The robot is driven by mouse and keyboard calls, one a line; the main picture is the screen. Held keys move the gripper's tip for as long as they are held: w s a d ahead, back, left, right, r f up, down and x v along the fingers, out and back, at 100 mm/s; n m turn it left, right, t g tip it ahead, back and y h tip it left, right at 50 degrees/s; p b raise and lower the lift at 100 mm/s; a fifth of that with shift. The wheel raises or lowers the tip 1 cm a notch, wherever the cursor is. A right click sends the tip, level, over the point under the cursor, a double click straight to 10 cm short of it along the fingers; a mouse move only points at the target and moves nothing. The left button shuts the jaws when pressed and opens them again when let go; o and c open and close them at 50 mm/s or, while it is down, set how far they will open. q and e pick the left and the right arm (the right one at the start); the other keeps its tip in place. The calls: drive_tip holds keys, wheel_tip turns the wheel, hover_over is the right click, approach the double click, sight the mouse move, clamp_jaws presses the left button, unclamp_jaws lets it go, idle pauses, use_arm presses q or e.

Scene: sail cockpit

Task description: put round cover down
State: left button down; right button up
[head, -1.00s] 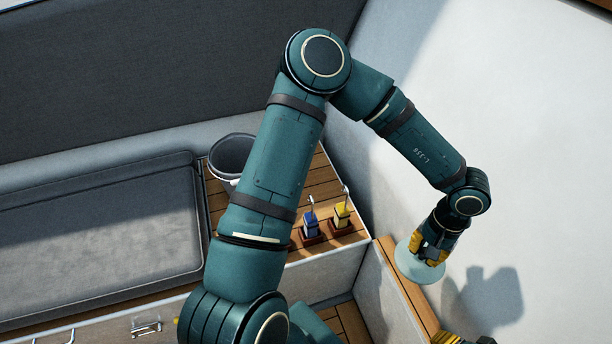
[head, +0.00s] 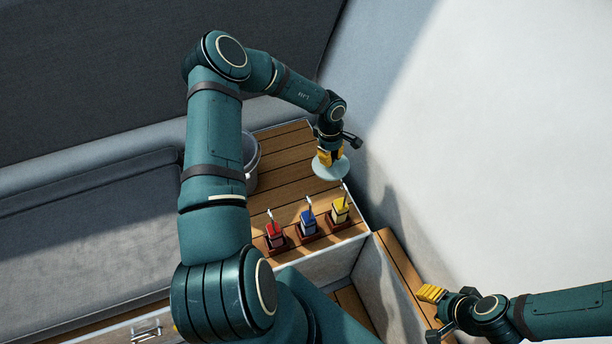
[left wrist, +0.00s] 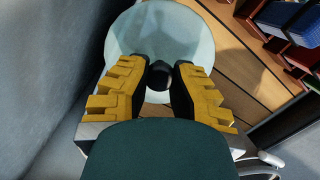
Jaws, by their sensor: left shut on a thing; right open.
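The round cover (head: 341,167) is a pale, translucent disc. My left gripper (head: 328,158) is shut on it, seemingly by a dark knob in its middle, and holds it over the back right of the slatted wooden surface. In the left wrist view the cover (left wrist: 150,32) lies just past the yellow fingers of my left gripper (left wrist: 158,78). I cannot tell whether the cover touches the wood. My right gripper (head: 431,293) is open and empty at the lower right, near a narrow wooden ledge.
Red (head: 273,234), blue (head: 308,222) and yellow (head: 340,210) items with upright handles stand in a row along the front edge of the wooden surface (head: 286,170). A grey bucket (head: 251,160) stands at its left, partly behind my arm. A pale wall (head: 490,140) bounds the right.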

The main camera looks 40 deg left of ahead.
use_arm(q)
drive_tip(key=s+a+f+n, duration=0.2)
drive_tip(key=a+f+n, duration=0.15)
drive_tip(key=a, duration=0.55)
drive_tip(key=shift+n+t, duration=0.3)
drive_tip(key=shift+n, duration=0.05)
drive_tip(key=f, duration=0.2)
drive_tip(key=f+b, duration=0.1)
drive_tip(key=f, duration=0.2)
drive_tip(key=shift+w+d+f+b, duration=0.1)
drive_tip(key=shift+w+f+b, duration=0.15)
drive_tip(key=shift+f+b, duration=0.6)
drive_tip(key=shift+f, duration=1.45)
drive_tip(key=shift+r, duration=0.15)
drive_tip(key=c, duration=1)
unclamp_jaws()
drive_tip(key=r+p, duration=0.1)
drive_tip(key=r, duration=0.3)
drive_tip(key=r+p, duration=0.1)
drive_tip(key=r, duration=0.3)
drive_tip(key=a+r+p, duration=0.1)
drive_tip(key=r, duration=0.3)
drive_tip(key=shift+s, duration=0.2)
